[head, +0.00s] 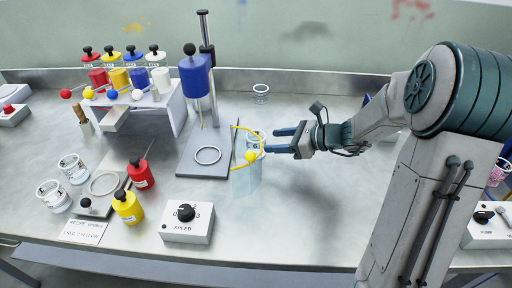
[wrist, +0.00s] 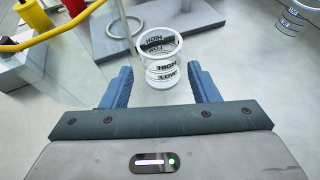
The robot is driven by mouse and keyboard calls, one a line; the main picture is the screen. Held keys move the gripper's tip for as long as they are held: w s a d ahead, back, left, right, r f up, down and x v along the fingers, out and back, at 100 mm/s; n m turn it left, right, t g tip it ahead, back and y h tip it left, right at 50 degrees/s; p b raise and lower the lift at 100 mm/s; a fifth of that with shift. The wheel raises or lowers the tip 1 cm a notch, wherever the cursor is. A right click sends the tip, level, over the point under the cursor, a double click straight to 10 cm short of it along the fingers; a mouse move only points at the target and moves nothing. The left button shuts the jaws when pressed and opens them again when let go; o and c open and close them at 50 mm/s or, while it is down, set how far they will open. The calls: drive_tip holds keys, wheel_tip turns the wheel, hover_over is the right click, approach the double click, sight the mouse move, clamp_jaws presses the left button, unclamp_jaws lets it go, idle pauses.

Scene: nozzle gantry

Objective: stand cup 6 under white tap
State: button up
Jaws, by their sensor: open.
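A clear cup with a white rim (head: 254,146) stands on the bench just beyond my gripper (head: 272,141). In the wrist view this cup (wrist: 160,70) shows HIGH and LOW marks and sits upright between and slightly ahead of my fingertips (wrist: 160,82). My gripper is open, with a finger on each side. I cannot surely read the cup's number. The white tap, with a white bottle (head: 161,80) and white ball lever (head: 137,94), is at the right end of the tap rack (head: 164,108) at the back left.
Other cups stand behind (head: 261,93) and at far left (head: 73,168).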

drive_tip(key=x, duration=0.6)
drive_tip(key=shift+w+a+r, duration=0.1)
drive_tip(key=shift+w+a, duration=0.05)
drive_tip(key=shift+a, duration=0.15)
drive_tip(key=c, duration=0.7)
